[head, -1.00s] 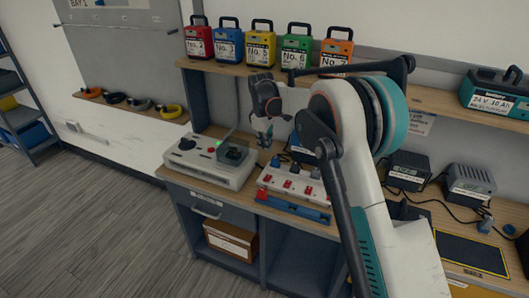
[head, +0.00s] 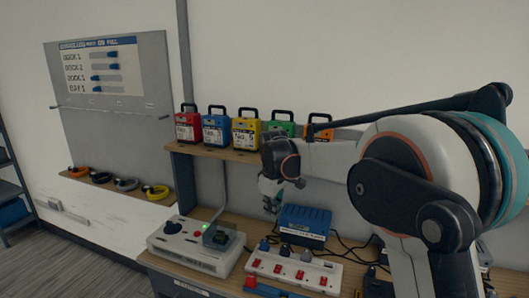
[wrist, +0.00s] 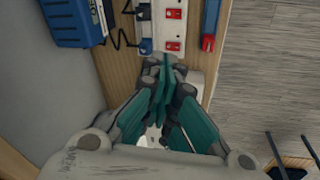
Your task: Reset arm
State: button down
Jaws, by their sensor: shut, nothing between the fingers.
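My gripper (head: 272,204) hangs above the workbench in the head view, between the grey tester box and the blue charger. In the wrist view my gripper (wrist: 166,75) shows its teal fingers closed together with nothing between them. My arm reaches in from the right and partly covers the shelf and the bench's right side.
Below are a white power strip (head: 290,270) with red switches, a blue charger (head: 304,222) and a grey tester box (head: 196,248). Several coloured battery packs, such as the red one (head: 187,128), stand on the shelf (head: 215,154). A board (head: 108,85) hangs at left.

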jog(key=s+d+r+m+t, duration=0.1)
jog(key=s+d+r+m, duration=0.1)
jog(key=s+d+r, duration=0.3)
jog(key=s+d+r+m, duration=0.1)
jog(key=s+d+m, duration=0.1)
jog(key=s, duration=0.5)
jog(key=s+d+r+m+t, duration=0.1)
jog(key=s+d+r, duration=0.3)
jog(key=s, duration=0.3)
jog(key=s+d+f+m+t, duration=0.1)
jog(key=s+d+f+m, duration=0.2)
jog(key=s, duration=0.6)
jog(key=s+d+f+m+t, duration=0.1)
jog(key=s+d+f+m, duration=0.2)
jog(key=s, duration=0.7)
jog(key=shift+s+d+f+t, duration=0.15)
jog(key=shift+d+f+t, duration=0.15)
jog(key=shift+f+t, duration=0.15)
